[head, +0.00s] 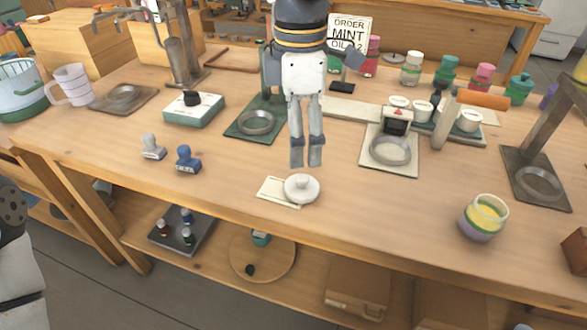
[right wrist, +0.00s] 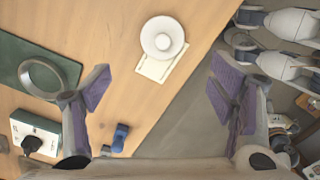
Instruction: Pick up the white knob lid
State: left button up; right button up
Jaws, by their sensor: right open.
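The white knob lid (head: 301,188) is a round white disc with a small knob on top. It lies near the front edge of the table, partly on a cream card (head: 276,191). In the right wrist view the lid (right wrist: 162,38) shows ahead of and between the fingers, apart from them. My right gripper (head: 306,160) points down above and just behind the lid in the head view, with its two fingers apart and nothing between them. It also shows open in the right wrist view (right wrist: 163,90). My left gripper is not seen.
Blue stamp (head: 188,160) and grey stamp (head: 152,148) stand left of the lid. A green-based ring stand (head: 250,130) and a pale-based ring stand (head: 390,160) are behind. A layered jar (head: 483,217) stands right. The wooden table (head: 390,215) is clear between lid and jar.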

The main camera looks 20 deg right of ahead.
aim_at(300, 178)
jog(key=f, duration=0.9)
jog(key=shift+s+f, duration=0.2)
jog(key=shift+f, duration=0.2)
jog(key=c, duration=0.9)
